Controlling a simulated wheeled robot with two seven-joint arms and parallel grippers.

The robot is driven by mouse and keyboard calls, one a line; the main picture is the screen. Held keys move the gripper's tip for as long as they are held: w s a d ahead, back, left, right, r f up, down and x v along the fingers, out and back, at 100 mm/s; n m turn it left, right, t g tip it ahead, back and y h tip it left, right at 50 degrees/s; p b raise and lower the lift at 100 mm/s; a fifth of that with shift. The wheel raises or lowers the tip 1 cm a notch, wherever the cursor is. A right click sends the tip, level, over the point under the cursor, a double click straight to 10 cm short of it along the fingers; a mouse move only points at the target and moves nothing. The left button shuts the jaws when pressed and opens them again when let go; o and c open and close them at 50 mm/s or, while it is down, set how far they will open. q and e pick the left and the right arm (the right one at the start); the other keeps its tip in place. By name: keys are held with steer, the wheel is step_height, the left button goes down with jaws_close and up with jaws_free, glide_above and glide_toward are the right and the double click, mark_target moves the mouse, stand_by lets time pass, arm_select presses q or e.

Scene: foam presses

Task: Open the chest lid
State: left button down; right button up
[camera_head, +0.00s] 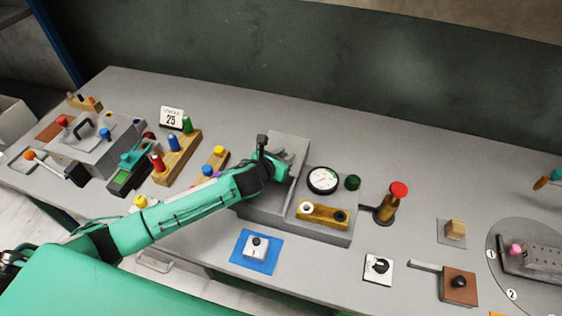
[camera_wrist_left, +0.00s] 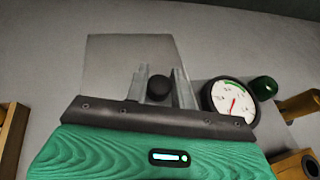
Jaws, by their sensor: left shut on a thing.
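The grey chest (camera_head: 262,214) stands at the middle of the bench, and my left arm covers part of its left side. Its plain grey lid plate (camera_head: 291,143) shows behind my left gripper (camera_head: 281,163). The lid also shows in the left wrist view (camera_wrist_left: 112,62), with a round black knob (camera_wrist_left: 158,88) between my fingers. My left gripper is shut on this knob. How far the lid is tilted, I cannot tell clearly. My right gripper is not in view.
A dial gauge (camera_head: 323,180), a green knob (camera_head: 353,183) and a brass block (camera_head: 322,214) sit right of the lid. A red-topped post (camera_head: 391,202) stands beyond. A wooden rack of coloured pegs (camera_head: 177,158) is left of my forearm. The bench behind the chest is clear.

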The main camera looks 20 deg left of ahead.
arm_select(q)
steer(key=c, duration=1.2)
jaws_free()
steer(key=shift+b+v, duration=1.65)
steer(key=shift+v, duration=5.25)
steer(key=shift+f, duration=0.1)
steer(key=shift+s+f, duration=0.1)
